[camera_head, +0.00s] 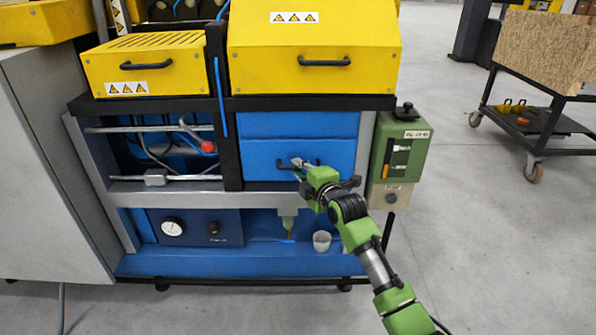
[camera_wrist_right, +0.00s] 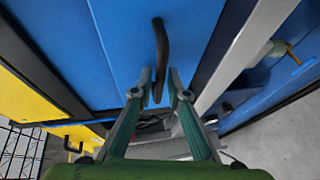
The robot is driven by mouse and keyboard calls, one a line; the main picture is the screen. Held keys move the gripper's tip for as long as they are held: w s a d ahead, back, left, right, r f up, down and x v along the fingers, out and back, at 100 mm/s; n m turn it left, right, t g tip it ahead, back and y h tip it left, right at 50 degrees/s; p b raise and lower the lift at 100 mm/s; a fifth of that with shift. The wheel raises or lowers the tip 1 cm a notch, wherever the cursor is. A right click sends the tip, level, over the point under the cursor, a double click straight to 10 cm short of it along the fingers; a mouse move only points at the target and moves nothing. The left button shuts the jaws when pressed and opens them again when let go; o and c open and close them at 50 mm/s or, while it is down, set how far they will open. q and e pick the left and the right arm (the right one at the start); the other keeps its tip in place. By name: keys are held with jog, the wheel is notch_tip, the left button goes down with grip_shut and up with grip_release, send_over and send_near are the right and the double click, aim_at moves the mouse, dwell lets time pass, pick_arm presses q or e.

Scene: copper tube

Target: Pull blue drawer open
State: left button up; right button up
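The blue drawer (camera_head: 262,155) is in the front of the machine, below a plain blue panel, and looks flush with the frame. Its thin black handle (camera_head: 284,167) is partly hidden by my right gripper (camera_head: 301,164). In the right wrist view, the blue drawer front (camera_wrist_right: 128,35) fills the upper middle. The curved handle (camera_wrist_right: 158,40) runs down between the two fingers of the right gripper (camera_wrist_right: 159,78). The fingers stand apart, with a gap visible on both sides of the handle. Whether either finger touches it is unclear. My left gripper is not seen.
A green control box (camera_head: 402,148) is fixed right of the drawer. Below stand a white cup (camera_head: 322,241) and a hanging nozzle (camera_head: 288,224). Yellow covers (camera_head: 315,45) sit above. A wheeled cart (camera_head: 535,120) stands at the right; the floor before it is clear.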

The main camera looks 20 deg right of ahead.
jog(key=shift+w+f, duration=0.1)
jog(key=shift+w, duration=0.3)
grip_shut()
jog(key=shift+s+a, duration=0.1)
